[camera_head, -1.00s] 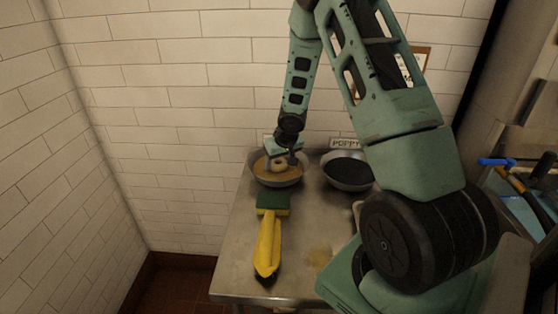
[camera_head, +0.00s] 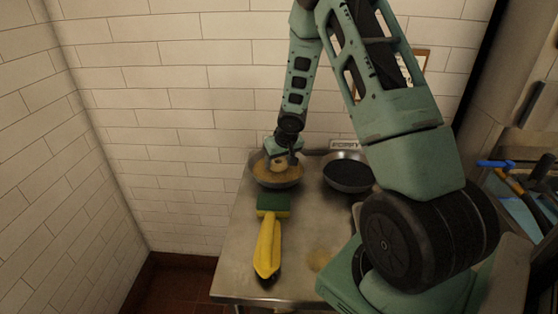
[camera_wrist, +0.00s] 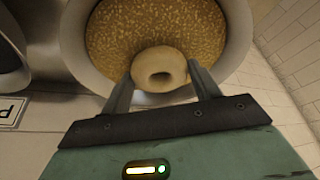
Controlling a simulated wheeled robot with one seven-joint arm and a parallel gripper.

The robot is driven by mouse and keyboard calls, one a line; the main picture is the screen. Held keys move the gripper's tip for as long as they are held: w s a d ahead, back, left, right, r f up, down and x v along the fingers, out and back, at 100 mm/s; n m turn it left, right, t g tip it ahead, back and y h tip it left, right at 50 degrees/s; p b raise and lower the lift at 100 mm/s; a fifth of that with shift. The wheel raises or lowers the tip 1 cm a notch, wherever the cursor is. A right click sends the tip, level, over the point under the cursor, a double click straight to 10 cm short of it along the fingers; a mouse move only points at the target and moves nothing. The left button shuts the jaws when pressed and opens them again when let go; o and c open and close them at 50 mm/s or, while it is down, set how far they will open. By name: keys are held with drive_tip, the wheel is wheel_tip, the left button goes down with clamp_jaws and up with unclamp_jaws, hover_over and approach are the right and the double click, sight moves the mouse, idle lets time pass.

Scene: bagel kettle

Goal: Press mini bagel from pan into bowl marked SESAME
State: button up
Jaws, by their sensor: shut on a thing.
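A pale mini bagel (camera_wrist: 160,70) is held between the two fingers of my gripper (camera_wrist: 160,88) in the wrist view. It also shows in the head view as a small tan ring (camera_head: 280,162) below my gripper (camera_head: 284,158). The bagel is over the bowl of tan sesame seeds (camera_wrist: 112,30), in front of the seed surface; I cannot tell whether it touches the seeds. In the head view this bowl (camera_head: 262,180) stands at the back left of the table. Its label is hidden behind my arm. The pan is not clearly seen.
A bowl of dark seeds (camera_head: 348,172) with a POPPY label (camera_head: 345,144) stands to the right. The tiled wall is close behind.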

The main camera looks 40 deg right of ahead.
wheel_tip(320, 180, up, 9)
drive_tip(key=p, duration=0.9)
drive_tip(key=shift+r, duration=0.15)
drive_tip(key=shift+s, duration=0.1)
idle(0.4)
